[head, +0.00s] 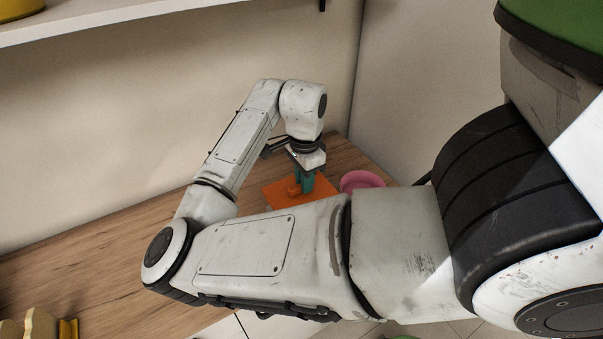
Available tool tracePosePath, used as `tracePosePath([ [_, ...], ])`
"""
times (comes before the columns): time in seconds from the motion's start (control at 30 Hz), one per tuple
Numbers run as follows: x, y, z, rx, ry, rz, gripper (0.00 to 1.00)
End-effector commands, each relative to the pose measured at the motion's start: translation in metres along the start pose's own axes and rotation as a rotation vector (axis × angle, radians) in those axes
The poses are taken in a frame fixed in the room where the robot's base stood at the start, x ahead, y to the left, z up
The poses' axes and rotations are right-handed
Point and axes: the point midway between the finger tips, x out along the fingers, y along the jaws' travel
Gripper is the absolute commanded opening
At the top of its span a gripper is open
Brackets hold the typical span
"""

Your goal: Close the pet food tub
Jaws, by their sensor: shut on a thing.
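An orange square lid (276,196) with a small raised orange handle (293,188) shows at the back right of the wooden counter. It appears to belong to the pet food tub, whose body is hidden behind my arm. My gripper (304,187) points down over the lid, its teal fingers shut on the handle. I cannot tell whether the lid sits flat on the tub or is held a little above it.
A pink bowl (362,181) stands just right of the lid. The wooden counter (90,270) is clear to the left, with yellow and cream items (42,324) at its front left. A white shelf (120,18) runs above; walls meet behind the lid.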

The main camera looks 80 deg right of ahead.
Motion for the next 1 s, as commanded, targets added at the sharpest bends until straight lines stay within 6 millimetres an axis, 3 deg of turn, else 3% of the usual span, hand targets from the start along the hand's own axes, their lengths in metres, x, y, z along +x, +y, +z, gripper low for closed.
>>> tracePosePath([
  [0.6, 0.044, -0.001, 0.0, -0.001, 0.0, -0.001, 0.0],
  [1.0, 0.047, -0.001, 0.0, 0.0, 0.0, -0.001, 0.0],
])
